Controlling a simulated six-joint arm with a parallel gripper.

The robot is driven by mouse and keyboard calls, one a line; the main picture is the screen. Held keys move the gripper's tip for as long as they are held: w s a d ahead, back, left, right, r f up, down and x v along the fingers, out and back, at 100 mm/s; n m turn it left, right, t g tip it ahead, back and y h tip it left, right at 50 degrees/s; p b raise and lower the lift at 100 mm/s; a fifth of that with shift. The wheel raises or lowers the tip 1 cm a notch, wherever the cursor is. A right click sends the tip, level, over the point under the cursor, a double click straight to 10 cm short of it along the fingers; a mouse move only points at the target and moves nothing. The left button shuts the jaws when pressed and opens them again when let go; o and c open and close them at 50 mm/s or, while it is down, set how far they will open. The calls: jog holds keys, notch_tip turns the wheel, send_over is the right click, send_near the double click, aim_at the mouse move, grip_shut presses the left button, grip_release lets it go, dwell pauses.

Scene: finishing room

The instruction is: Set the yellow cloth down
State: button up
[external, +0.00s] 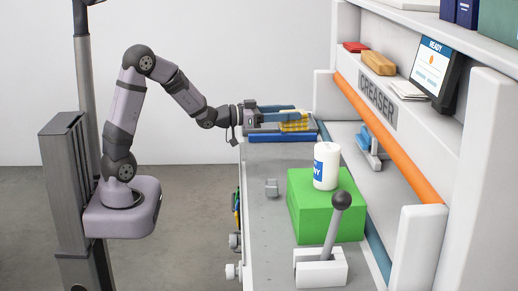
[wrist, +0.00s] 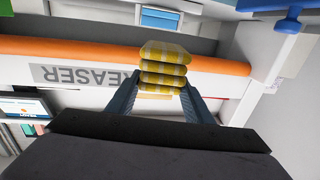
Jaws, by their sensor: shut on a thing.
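The yellow cloth (external: 294,124) is a folded, checked bundle at the far end of the bench. My gripper (external: 300,116) is shut on it. In the wrist view the cloth (wrist: 163,66) shows as several stacked folds between the two blue-grey fingers of my gripper (wrist: 160,95). A blue tray-like piece (external: 283,138) lies on the bench beneath the cloth. I cannot tell whether the cloth touches it.
A green block (external: 312,215) bears a white bottle (external: 326,166). A lever with a black ball (external: 340,200) stands at the bench's front. An orange roller (external: 385,135) runs along the machine at the right. The grey bench top (external: 265,170) has clear room at left.

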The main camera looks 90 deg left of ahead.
jog(key=w+d+r+m+h+p, duration=0.1)
jog(key=w+d+m+h, duration=0.2)
jog(key=d, duration=1.4)
jog(key=shift+n, duration=0.7)
jog(key=shift+s+a+f, duration=0.4)
jog(key=shift+s+f, duration=0.2)
jog(key=shift+f, duration=0.65)
jog(key=shift+s+a+f, duration=0.35)
jog(key=shift+s+f, duration=0.2)
jog(key=shift+f, duration=0.7)
jog(key=shift+s+a+f, duration=0.4)
jog(key=shift+s+f, duration=0.2)
jog(key=shift+f, duration=0.65)
jog(key=shift+f+b, duration=0.3)
jog(key=shift+f, duration=1.8)
jog(key=shift+f, duration=0.2)
jog(key=o, duration=1)
jog(key=shift+o, duration=0.2)
